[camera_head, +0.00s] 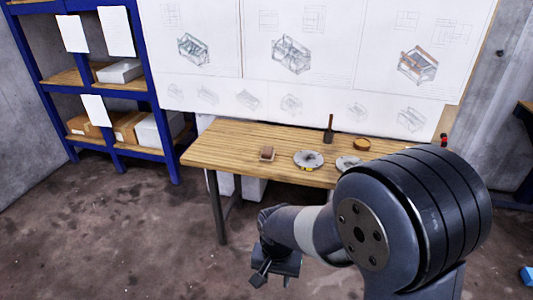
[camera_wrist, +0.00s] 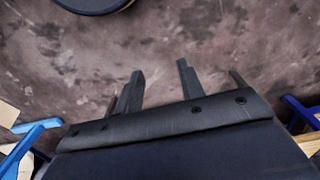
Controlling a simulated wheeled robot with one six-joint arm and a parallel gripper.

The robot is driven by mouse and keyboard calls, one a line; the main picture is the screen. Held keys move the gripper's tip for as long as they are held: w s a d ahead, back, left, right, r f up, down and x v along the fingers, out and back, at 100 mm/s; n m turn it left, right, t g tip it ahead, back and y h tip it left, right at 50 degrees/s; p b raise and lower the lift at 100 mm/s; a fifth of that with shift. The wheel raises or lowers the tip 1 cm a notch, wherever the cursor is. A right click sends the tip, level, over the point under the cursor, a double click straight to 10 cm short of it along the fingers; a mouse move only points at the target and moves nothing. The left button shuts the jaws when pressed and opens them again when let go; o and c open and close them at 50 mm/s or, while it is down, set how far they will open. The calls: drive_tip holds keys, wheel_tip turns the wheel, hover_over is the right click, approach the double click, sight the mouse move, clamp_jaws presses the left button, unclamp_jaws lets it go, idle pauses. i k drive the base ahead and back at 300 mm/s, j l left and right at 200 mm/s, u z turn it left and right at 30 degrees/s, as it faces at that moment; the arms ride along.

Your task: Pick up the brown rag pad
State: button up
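The brown rag pad (camera_head: 267,153) looks like a small brown block with a paler top. It lies near the left front part of the wooden table (camera_head: 225,150) in the head view. My gripper (camera_head: 262,279) hangs low over the floor in front of the table, well apart from the pad. In the wrist view my gripper (camera_wrist: 160,74) has its two fingers spread with bare floor between them, so it is open and empty. The pad is not seen in the wrist view.
Two round metal discs (camera_head: 308,159) (camera_head: 347,163) lie right of the pad; my arm partly hides the right one. A dark upright tool (camera_head: 329,129) and a round tan object (camera_head: 361,143) stand behind. A blue shelf (camera_head: 150,84) is at left. Floor before the table is clear.

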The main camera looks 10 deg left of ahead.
sight(268, 155)
drive_tip(key=i+j, duration=0.2)
drive_tip(key=i, duration=0.4)
drive_tip(key=i+j, duration=0.15)
drive_tip(key=i, duration=0.4)
drive_tip(key=i+j, duration=0.2)
drive_tip(key=i, duration=0.4)
drive_tip(key=i+j+u, duration=0.1)
drive_tip(key=i, duration=0.45)
drive_tip(key=j, duration=0.05)
